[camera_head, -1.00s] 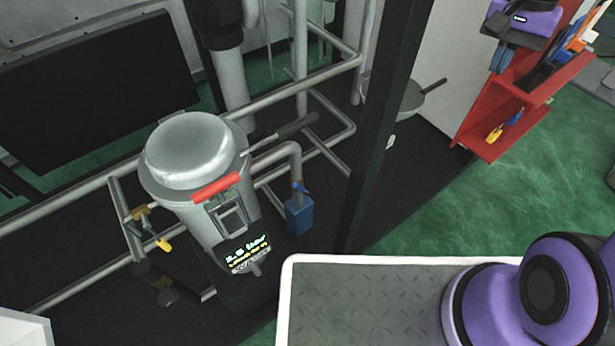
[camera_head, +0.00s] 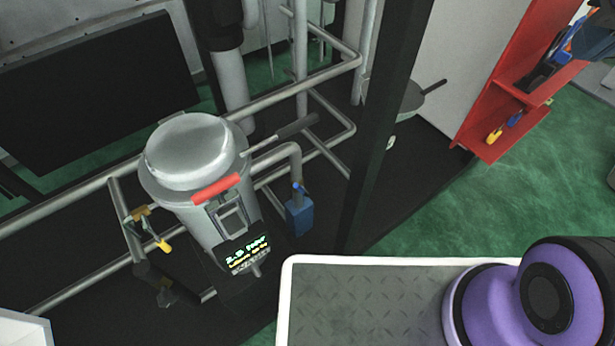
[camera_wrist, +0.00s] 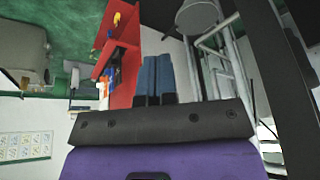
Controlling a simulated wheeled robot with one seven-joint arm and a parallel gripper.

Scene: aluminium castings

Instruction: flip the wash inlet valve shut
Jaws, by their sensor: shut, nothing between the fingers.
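A grey lidded vessel (camera_head: 190,165) with a red handle (camera_head: 216,188) and a lit display (camera_head: 247,255) stands among pipes at left of centre in the head view. Left of it, a brass valve with a yellow-tipped lever (camera_head: 164,245) sits on the pipework. Right of it, a blue fitting (camera_head: 299,215) with a small blue handle (camera_head: 297,190) hangs under a curved pipe. No readable label tells which is the wash inlet valve.
A red shelf rack (camera_head: 505,115) with tools stands at the upper right; it also shows in the wrist view (camera_wrist: 121,60). A dark upright post (camera_head: 378,130) stands right of the pipes. A grey ribbed deck (camera_head: 370,305) with a white rim lies in front.

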